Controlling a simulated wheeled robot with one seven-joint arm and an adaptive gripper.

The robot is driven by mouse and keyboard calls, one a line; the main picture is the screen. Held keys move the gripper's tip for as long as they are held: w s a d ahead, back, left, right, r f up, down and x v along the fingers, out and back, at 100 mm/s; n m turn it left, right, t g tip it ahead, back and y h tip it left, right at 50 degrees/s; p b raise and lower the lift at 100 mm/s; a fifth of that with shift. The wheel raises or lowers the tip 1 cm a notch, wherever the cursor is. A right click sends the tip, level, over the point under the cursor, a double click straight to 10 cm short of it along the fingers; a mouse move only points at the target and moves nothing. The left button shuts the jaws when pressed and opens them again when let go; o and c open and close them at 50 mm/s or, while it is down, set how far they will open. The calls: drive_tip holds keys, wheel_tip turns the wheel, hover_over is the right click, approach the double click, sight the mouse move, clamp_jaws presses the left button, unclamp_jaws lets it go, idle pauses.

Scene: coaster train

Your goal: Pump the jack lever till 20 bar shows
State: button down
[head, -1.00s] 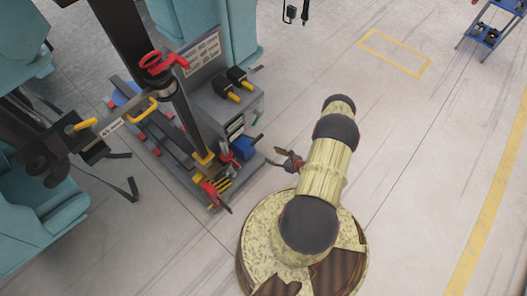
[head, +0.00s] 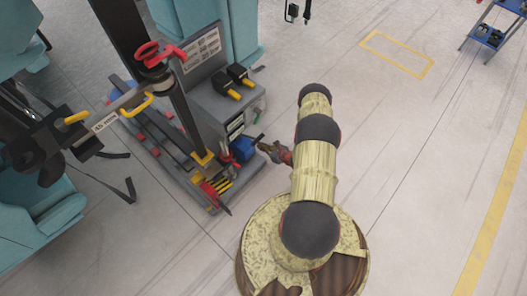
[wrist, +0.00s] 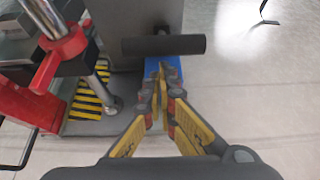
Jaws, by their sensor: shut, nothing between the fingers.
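The jack is a small blue block (head: 243,149) at the near right corner of the grey rig; part of its blue body also shows in the wrist view (wrist: 178,68). Its lever, a thick black bar (wrist: 164,46), lies crosswise in the wrist view. In the head view it is a short dark stick (head: 259,139) at the jack's right. My gripper (wrist: 162,68) is shut and empty, its tips just short of the bar in the picture; I cannot tell if they touch. In the head view my gripper (head: 264,147) is beside the lever. No pressure reading is legible.
A grey cabinet (head: 216,106) with small displays stands behind the jack. A dark post with a red handwheel (head: 147,55) and yellow-black stripes (wrist: 88,100) are to the left. Teal seats flank the rig.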

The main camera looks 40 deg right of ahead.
sight(255, 139)
drive_tip(key=shift+r, duration=0.25)
drive_tip(key=shift+g, duration=0.7)
drive_tip(key=w+r+p, duration=0.1)
drive_tip(key=r, duration=0.1)
drive_tip(key=w+r+p, duration=0.1)
drive_tip(key=w+r, duration=0.1)
drive_tip(key=r, duration=0.1)
drive_tip(key=w+r+p, duration=0.2)
drive_tip(key=shift+a+r, duration=0.1)
drive_tip(key=shift+r, duration=0.1)
